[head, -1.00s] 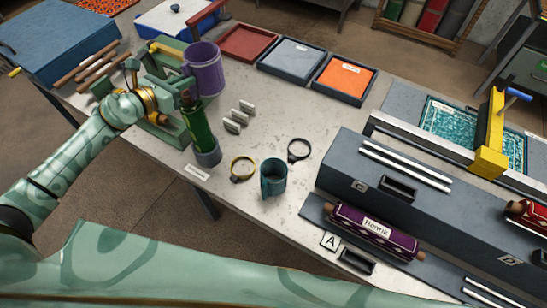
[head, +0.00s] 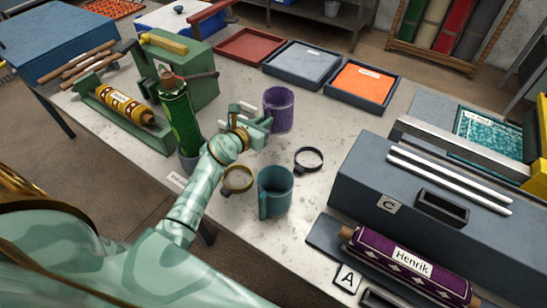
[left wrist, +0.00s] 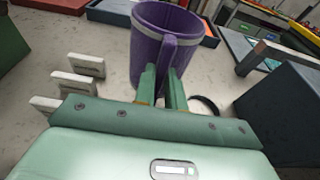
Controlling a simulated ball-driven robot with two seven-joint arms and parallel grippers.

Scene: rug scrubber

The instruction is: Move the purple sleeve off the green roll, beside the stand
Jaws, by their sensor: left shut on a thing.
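The purple sleeve (head: 279,110) is upright, to the right of the green roll and apart from it. In the left wrist view the sleeve (left wrist: 150,45) shows its open top and a handle facing me. My left gripper (head: 262,124) is shut on that handle; its green fingers (left wrist: 161,88) pinch it. The sleeve's bottom is at or just above the tabletop; I cannot tell if it touches. The green roll (head: 180,122) stands upright, bare of the sleeve, in a grey stand (head: 189,163) partly hidden by my left arm. My right gripper is not in view.
A teal mug (head: 275,192), a yellow ring (head: 238,179) and a black ring (head: 309,160) lie near my left arm. White blocks (left wrist: 78,75) are left of the gripper. Trays (head: 301,65) stand behind; a long grey box (head: 420,200) is at right.

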